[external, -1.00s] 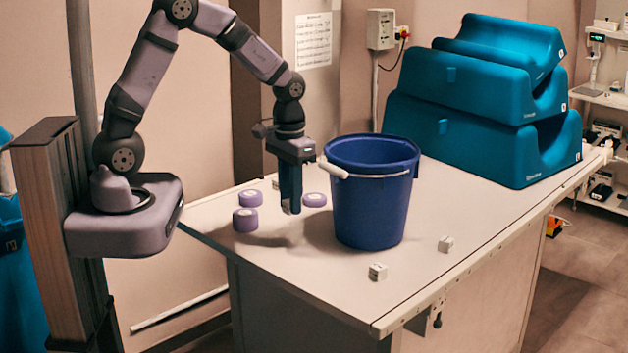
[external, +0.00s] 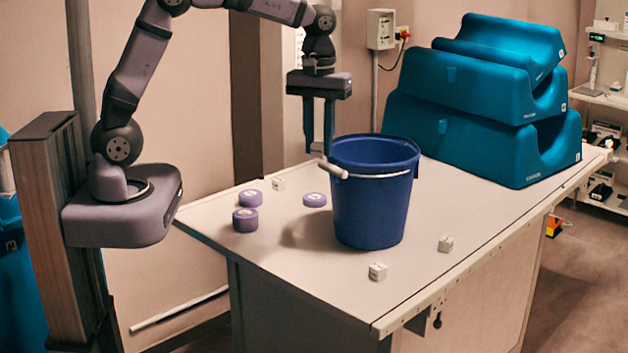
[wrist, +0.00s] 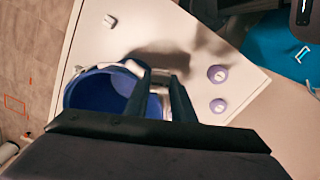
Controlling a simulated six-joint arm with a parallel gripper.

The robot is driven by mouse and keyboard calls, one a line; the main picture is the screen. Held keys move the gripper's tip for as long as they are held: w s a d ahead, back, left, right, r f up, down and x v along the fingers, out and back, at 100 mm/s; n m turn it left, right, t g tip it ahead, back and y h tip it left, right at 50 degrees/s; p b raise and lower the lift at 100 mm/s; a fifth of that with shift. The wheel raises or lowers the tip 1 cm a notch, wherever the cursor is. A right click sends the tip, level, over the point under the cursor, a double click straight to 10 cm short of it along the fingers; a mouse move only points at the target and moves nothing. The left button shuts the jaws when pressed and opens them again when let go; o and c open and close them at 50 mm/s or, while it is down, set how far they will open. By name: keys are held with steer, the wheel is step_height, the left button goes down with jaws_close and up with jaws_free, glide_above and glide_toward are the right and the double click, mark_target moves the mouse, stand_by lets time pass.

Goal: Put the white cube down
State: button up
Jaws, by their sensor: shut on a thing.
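My gripper (external: 318,148) points down, raised above the table at the left rim of the blue bucket. It is shut on a white cube (external: 316,149), which is mostly hidden by the fingers. In the wrist view a pale face of the held cube (wrist: 161,75) shows between the fingertips. Other white cubes rest on the table: one at the back left (external: 279,184), one at the front (external: 377,272) and one at the right (external: 445,244).
The blue bucket (external: 370,205) stands open on the table (external: 300,275), its white handle grip hanging at the left. Purple rolls (external: 245,220) sit left of it. Stacked teal cushions (external: 480,120) fill the back right. The front tabletop has free room.

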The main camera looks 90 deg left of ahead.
steer(key=shift+w+a+r+n+p, duration=0.15)
steer(key=shift+w+r+n+p, duration=0.2)
steer(key=shift+w+r+n, duration=0.6)
steer(key=shift+w+a+f+n+b, duration=0.55)
steer(key=shift+w+a+f+n, duration=0.65)
steer(key=shift+f+n, duration=2.5)
steer(key=shift+w+a+f+n+b, duration=0.5)
steer(key=shift+w+a+f+n, duration=0.65)
steer(key=shift+f+n, duration=2.55)
steer(key=shift+w+a+f+n+b, duration=0.55)
steer(key=shift+w+a+f+n, duration=0.6)
steer(key=shift+f+n, duration=2.5)
steer(key=shift+w+d+f+m, duration=0.15)
steer(key=shift+f+m, duration=0.25)
steer(key=shift+f, duration=0.1)
steer(key=shift+w+d+f+m, duration=0.1)
steer(key=shift+f+m, duration=0.3)
steer(key=shift+f, duration=0.05)
steer(key=o, duration=1)
steer(key=shift+r, duration=0.1)
